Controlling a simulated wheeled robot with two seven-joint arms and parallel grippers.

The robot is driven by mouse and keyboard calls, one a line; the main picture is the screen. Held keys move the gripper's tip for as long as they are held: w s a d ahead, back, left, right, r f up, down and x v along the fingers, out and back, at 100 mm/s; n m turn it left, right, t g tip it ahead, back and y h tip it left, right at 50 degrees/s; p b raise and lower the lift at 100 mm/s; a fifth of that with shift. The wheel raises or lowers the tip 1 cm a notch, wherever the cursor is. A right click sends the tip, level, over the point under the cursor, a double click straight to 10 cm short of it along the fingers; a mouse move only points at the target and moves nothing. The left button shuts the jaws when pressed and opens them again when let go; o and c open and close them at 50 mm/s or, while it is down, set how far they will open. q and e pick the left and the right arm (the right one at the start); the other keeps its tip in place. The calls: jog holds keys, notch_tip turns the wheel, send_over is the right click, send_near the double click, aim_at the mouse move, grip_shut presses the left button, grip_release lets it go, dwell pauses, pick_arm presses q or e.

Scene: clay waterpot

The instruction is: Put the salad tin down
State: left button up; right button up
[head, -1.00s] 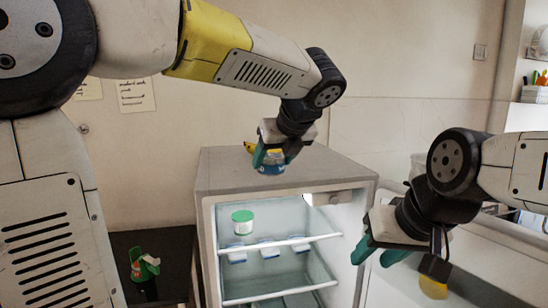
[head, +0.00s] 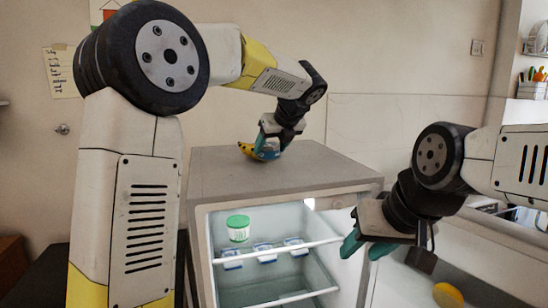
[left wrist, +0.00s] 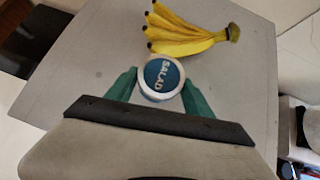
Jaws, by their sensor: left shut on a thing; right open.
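The salad tin (left wrist: 162,76) has a blue lid lettered SALAD and a pale rim in the left wrist view. My left gripper (left wrist: 160,88) is shut on it, with one teal finger on each side. In the head view, the left gripper (head: 268,143) is at the top of the fridge (head: 325,167), and the tin's blue side (head: 268,154) shows partly between the fingers. Whether its base touches the fridge top cannot be told. My right gripper (head: 363,247) is open and empty in front of the fridge's right side.
A bunch of bananas (left wrist: 190,38) lies on the fridge top, close beside the tin; it also shows in the head view (head: 245,150). The fridge's front is open, with a green-lidded tub (head: 238,229) and blue-and-white containers (head: 263,253) inside. Much of the fridge top is bare.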

aim_at(272, 157)
pick_arm(q)
jog(key=shift+w+d, duration=0.1)
jog(key=shift+w, duration=0.95)
jog(key=shift+f, duration=1.8)
jog(key=shift+f, duration=0.1)
jog(key=o, duration=1.6)
jog(key=shift+c, duration=0.2)
